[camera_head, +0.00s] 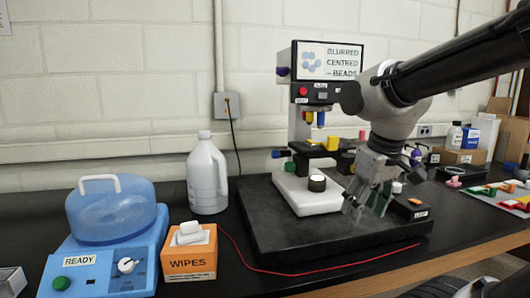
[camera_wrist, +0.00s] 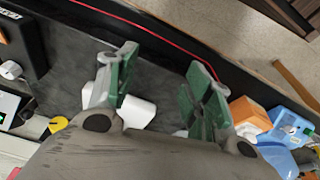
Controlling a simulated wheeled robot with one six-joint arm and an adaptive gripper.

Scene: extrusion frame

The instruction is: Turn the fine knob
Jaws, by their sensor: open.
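A white and black microscope-like instrument (camera_head: 297,120) stands on a black slab. Its screen (camera_head: 331,61) reads "BLURRED CENTRED ~ BEADS". A short black knob with a pale top (camera_head: 317,183) sits on its white foot. Blue (camera_head: 278,154) and green (camera_head: 289,166) knobs stick out at the left of its stage. No label I can read marks which one is the fine knob. My gripper (camera_head: 368,200) is open and empty, right of the white foot and above the slab. In the wrist view its green-padded fingers (camera_wrist: 163,85) are spread, with part of a white piece (camera_wrist: 133,112) behind them.
The black slab (camera_head: 290,240) has bare room at its front. A red wire (camera_head: 330,266) runs along its front edge. A wipes box (camera_head: 188,262), blue lidded device (camera_head: 100,255) and white jug (camera_head: 206,180) stand left. Small coloured items crowd the right.

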